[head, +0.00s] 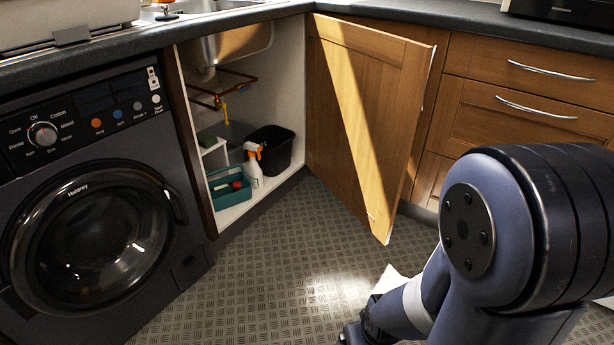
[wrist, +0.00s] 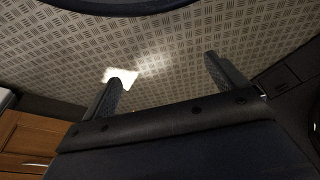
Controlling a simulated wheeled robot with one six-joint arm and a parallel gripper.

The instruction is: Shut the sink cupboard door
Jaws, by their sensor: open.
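The sink cupboard door (head: 362,115) is a wooden panel swung wide open in the head view, hinged on the right side of the cupboard (head: 286,68). Its free edge points toward me, in front of the drawers. A band of sunlight crosses it. The cupboard interior is exposed. My gripper shows in the wrist view (wrist: 165,90) with its two fingers spread apart and nothing between them, the patterned floor beyond. In the head view my arm is at the lower right, apart from the door, and the fingers are hidden or cut off there.
A washing machine (head: 85,215) stands left of the cupboard. Inside the cupboard are a teal caddy (head: 229,193), a spray bottle (head: 253,168) and a black bin (head: 271,149). Drawers (head: 530,95) with metal handles are at the right. The floor (head: 290,250) before the cupboard is clear.

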